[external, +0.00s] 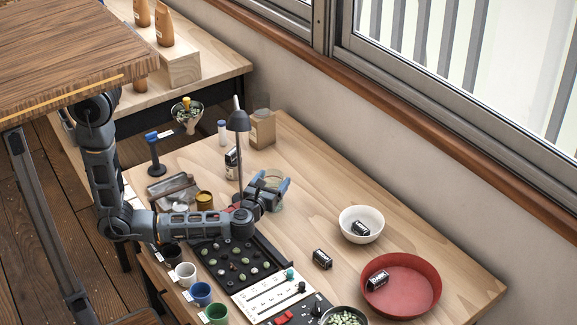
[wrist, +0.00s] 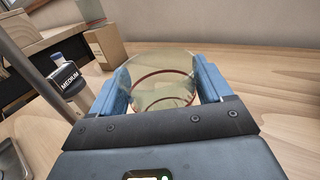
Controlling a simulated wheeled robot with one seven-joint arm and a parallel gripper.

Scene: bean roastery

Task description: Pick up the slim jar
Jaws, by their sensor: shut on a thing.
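My gripper (external: 272,187) is shut on a clear jar (wrist: 160,84) with a reddish-brown ring. In the wrist view, its blue fingers press on both sides of the jar. In the external view, the jar (external: 277,205) is partly hidden by the fingers. It is at or just above the wooden table; I cannot tell if it touches. The frames do not settle which one is the slim jar.
A dark lamp (external: 239,122) stands close beside my gripper, with a bottle labelled MEDIUM (wrist: 68,77) near it. A dark bean tray (external: 238,262) lies in front. A white bowl (external: 361,212) and a red bowl (external: 425,287) stand to the right. Table between is mostly clear.

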